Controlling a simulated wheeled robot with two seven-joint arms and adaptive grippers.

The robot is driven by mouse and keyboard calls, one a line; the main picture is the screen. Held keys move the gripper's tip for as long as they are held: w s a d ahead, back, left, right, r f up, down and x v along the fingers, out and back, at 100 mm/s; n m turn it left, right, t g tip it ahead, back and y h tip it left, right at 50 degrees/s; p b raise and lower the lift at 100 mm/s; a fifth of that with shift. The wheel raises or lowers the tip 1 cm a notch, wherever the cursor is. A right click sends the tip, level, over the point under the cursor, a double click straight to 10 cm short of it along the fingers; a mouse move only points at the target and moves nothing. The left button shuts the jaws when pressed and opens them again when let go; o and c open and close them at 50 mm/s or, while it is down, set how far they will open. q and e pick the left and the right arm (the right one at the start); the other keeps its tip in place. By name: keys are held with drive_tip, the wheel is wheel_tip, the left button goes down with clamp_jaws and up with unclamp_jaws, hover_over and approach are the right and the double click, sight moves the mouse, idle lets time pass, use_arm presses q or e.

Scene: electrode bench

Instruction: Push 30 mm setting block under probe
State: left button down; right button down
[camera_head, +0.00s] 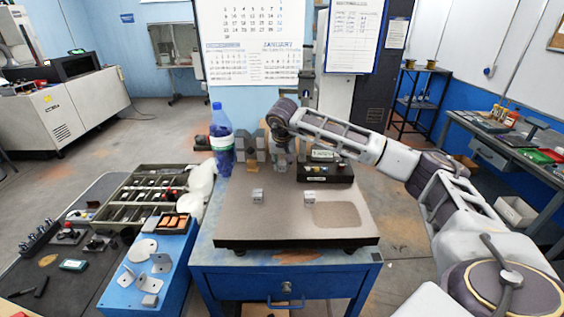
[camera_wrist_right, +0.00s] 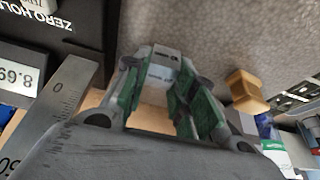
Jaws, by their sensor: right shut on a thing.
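My right gripper (camera_head: 281,161) reaches down over the back of the grey granite plate (camera_head: 285,226). In the wrist view the green-padded fingers of my right gripper (camera_wrist_right: 160,100) are shut on a small grey metal block (camera_wrist_right: 162,70) with dark marking on its face. The marking is too small to read. Two other small metal blocks, a left one (camera_head: 258,196) and a right one (camera_head: 309,197), stand apart on the plate in front of the gripper. I cannot tell which block is 30 mm. The probe is not clearly seen. My left gripper is out of view.
A black readout box (camera_head: 325,172), with its display (camera_wrist_right: 18,72) in the wrist view, stands right of the gripper. A brass-coloured spool (camera_wrist_right: 246,90) stands nearby. A water bottle (camera_head: 221,140) is at the plate's back left. The plate's front is clear.

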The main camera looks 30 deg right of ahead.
drive_tip(key=c, duration=1.1)
unclamp_jaws()
drive_tip(key=v, duration=1.2)
